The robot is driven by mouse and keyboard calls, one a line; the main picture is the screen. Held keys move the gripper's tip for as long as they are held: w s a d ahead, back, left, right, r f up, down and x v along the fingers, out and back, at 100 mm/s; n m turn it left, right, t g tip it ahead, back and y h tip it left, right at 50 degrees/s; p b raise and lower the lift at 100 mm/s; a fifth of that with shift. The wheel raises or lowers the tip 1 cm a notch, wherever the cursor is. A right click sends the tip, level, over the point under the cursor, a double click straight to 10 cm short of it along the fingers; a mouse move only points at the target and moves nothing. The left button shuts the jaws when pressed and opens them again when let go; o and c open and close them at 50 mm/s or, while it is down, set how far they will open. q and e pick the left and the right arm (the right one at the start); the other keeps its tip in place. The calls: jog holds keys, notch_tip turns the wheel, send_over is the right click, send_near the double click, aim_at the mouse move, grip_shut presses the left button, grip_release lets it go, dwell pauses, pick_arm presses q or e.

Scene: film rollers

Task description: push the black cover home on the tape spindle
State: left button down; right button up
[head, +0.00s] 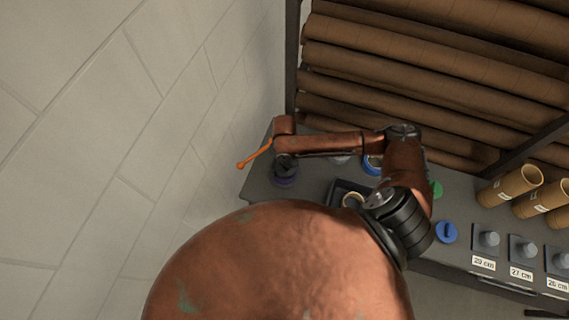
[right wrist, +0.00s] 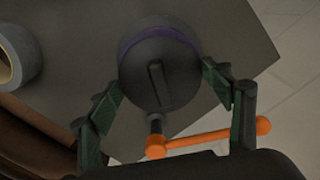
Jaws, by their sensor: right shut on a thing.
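The round black cover (right wrist: 178,88) with a raised bar across its face is in the middle of the right wrist view. A purple band (right wrist: 150,30) shows along its far edge; in the head view a purple rim (head: 285,183) shows below my right gripper (head: 285,167). The fingers of my right gripper (right wrist: 161,76) are shut on the cover from both sides. The spindle is hidden under the cover, and I cannot tell how far down the cover sits. An orange handle (right wrist: 215,136) is close by; it also shows in the head view (head: 254,154). My left gripper is not in view.
The cover is near the left end of the dark bench (head: 262,150). A grey tape roll (right wrist: 20,55) lies nearby. A black tray (head: 334,187), a blue cap (head: 447,232) and cardboard tubes (head: 510,186) are to the right. Long brown rolls (head: 420,75) fill the rack behind.

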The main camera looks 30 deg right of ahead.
jog(key=shift+s+f, duration=0.1)
jog(key=shift+f, duration=0.35)
dwell(1.1)
jog(key=o, duration=1.2)
jog(key=shift+o, duration=1)
jog(key=shift+r, duration=0.2)
jog(key=shift+r+p, duration=3.35)
jog(key=shift+p, duration=1)
